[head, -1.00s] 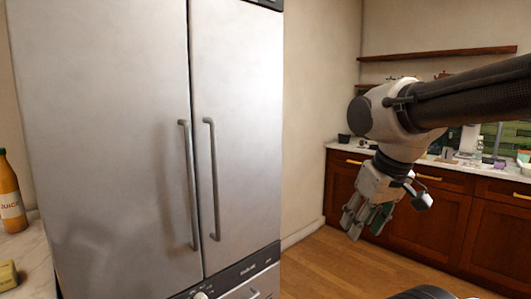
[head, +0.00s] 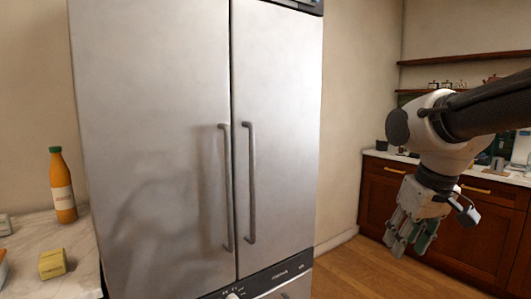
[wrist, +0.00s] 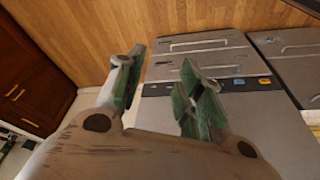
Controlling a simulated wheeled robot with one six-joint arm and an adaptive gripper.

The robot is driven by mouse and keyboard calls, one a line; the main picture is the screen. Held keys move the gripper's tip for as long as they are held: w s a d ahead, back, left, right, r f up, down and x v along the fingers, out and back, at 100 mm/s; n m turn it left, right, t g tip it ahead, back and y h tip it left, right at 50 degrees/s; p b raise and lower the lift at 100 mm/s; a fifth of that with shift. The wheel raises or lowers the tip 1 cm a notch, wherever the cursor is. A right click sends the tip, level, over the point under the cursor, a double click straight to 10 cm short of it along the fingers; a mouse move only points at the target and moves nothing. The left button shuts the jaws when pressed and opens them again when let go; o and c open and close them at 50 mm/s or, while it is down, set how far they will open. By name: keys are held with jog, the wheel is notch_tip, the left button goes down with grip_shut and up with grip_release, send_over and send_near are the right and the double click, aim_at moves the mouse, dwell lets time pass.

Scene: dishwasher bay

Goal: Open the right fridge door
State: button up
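The fridge has two tall steel doors, both shut. The right fridge door (head: 285,120) carries a vertical bar handle (head: 250,185) near its left edge. The left door (head: 150,120) has its own handle (head: 227,190) close beside that one. My gripper (head: 405,245) hangs pointing down to the right of the fridge, well apart from the handles. In the wrist view my gripper (wrist: 155,95) has its fingers spread with nothing between them. That view also shows the fridge front (wrist: 265,115) beyond the fingers.
A marble counter (head: 85,265) at the left bears an orange juice bottle (head: 62,190) and a yellow block (head: 52,264). Dark wooden cabinets (head: 480,235) stand at the right behind my arm. Wooden floor (head: 365,270) lies clear right of the fridge.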

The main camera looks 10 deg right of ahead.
jog(key=w+a+f+m+y, duration=0.2)
jog(key=w+a+m+y, duration=0.7)
jog(key=w+a+m, duration=0.5)
jog(key=w+a+r+m+t+y, duration=0.3)
jog(key=w+r+m, duration=0.2)
jog(key=w+r, duration=0.25)
jog(key=w+a+r+m+t+y, duration=0.2)
jog(key=w+r+m+t+y, duration=0.15)
jog(key=w+r, duration=0.4)
jog(key=w+a+m, duration=0.1)
jog(key=w+a, duration=0.2)
jog(key=a, duration=0.4)
jog(key=shift+w+r, duration=0.3)
jog(key=shift+r, duration=0.05)
grip_shut()
